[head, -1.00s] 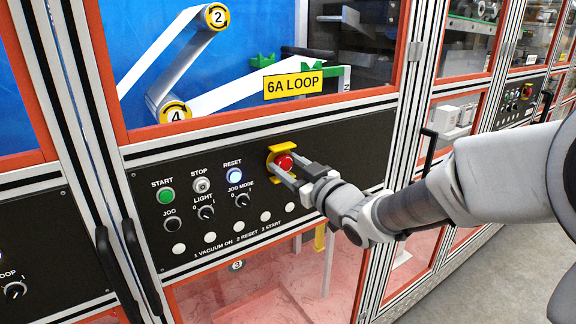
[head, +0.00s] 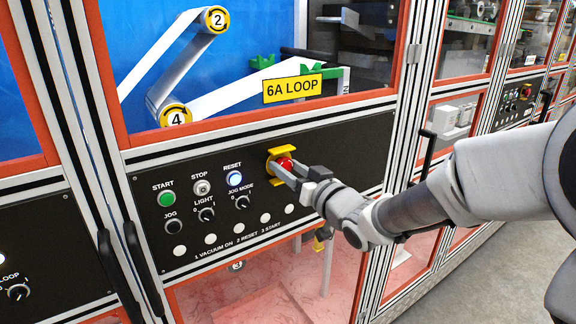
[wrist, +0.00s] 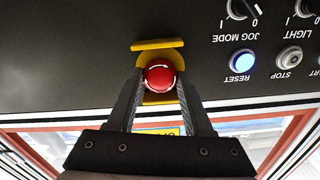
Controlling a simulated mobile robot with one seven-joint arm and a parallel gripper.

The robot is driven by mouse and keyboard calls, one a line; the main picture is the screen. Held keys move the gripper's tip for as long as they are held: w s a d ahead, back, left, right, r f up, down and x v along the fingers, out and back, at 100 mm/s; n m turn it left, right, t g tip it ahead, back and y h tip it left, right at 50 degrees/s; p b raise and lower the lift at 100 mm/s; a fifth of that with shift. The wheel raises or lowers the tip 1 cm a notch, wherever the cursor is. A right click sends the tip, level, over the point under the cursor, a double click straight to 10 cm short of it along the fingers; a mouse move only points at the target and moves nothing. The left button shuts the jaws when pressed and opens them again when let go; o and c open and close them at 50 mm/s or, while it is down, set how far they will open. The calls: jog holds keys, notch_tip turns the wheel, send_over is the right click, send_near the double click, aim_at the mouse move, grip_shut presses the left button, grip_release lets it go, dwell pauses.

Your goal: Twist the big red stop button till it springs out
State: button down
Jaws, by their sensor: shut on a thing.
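The big red stop button (head: 284,163) sits in a yellow guard (head: 274,178) at the right part of the black control panel. In the wrist view the red button (wrist: 159,75) shows between the two fingers, with yellow guard plates (wrist: 157,44) above and below it. My gripper (head: 289,170) is shut on the button, one finger on each side of it. In the head view the fingers and wrist hide part of the button. Whether the button is pressed in or sprung out I cannot tell.
Left of the button on the panel are a lit RESET button (head: 234,177), a STOP button (head: 201,188), a green START button (head: 167,199) and the JOG MODE knob (head: 242,202). A black door handle (head: 428,150) stands right of the panel, near my arm.

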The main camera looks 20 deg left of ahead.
jog(key=shift+r+m+p, duration=0.15)
jog(key=shift+m+p, duration=0.25)
jog(key=shift+m, duration=0.8)
jog(key=c, duration=0.7)
grip_release()
jog(key=o, duration=0.4)
jog(key=shift+w+a, duration=0.15)
